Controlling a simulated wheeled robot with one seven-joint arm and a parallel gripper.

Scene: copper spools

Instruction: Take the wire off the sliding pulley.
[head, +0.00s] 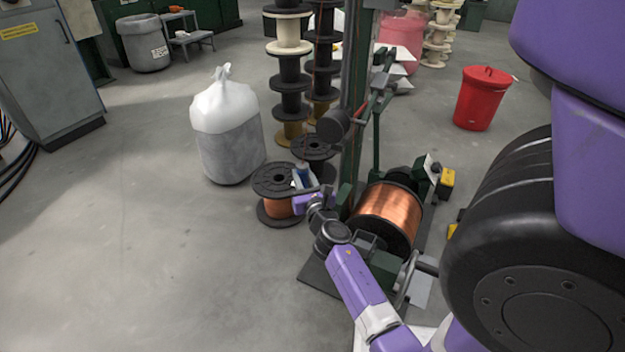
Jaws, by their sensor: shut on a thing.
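My gripper (301,178) is low in front of the machine's green post, over the right side of a black-flanged copper spool (277,185) on the floor. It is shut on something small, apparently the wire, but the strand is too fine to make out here. A dark round wheel (333,126), which looks like the sliding pulley, sits on a bar by the post, above and right of my gripper. I cannot see whether wire runs over it. A large copper-wound spool (392,210) lies on its side in the machine, right of my gripper.
A grey bin with a white bag (228,130) stands left of the floor spool. Stacked empty spools (289,75) stand behind. A red lidded bin (482,98) is at right. The floor at left is clear. My own arm hides part of the machine's base.

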